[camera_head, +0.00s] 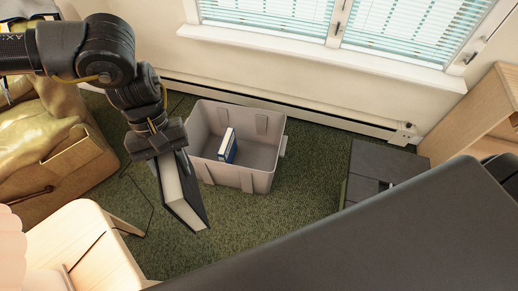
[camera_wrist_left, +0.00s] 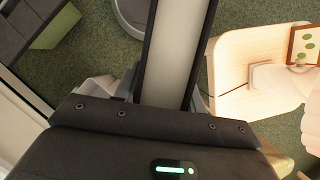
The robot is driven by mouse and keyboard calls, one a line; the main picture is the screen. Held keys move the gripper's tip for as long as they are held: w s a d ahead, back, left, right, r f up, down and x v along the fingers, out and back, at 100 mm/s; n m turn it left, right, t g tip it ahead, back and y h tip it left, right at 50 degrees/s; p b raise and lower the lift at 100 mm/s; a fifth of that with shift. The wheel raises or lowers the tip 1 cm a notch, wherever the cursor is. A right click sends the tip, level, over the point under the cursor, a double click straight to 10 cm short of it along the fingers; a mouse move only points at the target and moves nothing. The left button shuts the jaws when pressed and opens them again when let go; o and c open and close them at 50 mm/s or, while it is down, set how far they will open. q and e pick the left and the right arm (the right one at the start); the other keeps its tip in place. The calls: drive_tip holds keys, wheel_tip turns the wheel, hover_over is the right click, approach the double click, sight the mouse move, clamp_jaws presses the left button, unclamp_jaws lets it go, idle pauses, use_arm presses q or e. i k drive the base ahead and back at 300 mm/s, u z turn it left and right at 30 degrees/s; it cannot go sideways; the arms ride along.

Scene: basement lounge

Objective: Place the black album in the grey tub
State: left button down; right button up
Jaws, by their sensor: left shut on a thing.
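My left gripper (camera_head: 163,150) is shut on the black album (camera_head: 190,211), a dark-covered book with pale page edges. The album hangs down tilted from the fingers, in front of and to the left of the grey tub (camera_head: 262,182), outside its rim. In the left wrist view the album (camera_wrist_left: 169,55) runs up from between the jaws, its pale page edge between two dark covers. The grey tub stands on the green carpet with its top open. My right gripper is not in view.
A blue and white book (camera_head: 228,147) stands inside the tub. A dark grey box (camera_head: 375,172) is to the right. Carpet is clear in front of the tub.

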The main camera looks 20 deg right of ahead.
sight(254, 165)
drive_tip(key=z, duration=0.1)
drive_tip(key=i, duration=0.7)
drive_tip(key=z, duration=1.3)
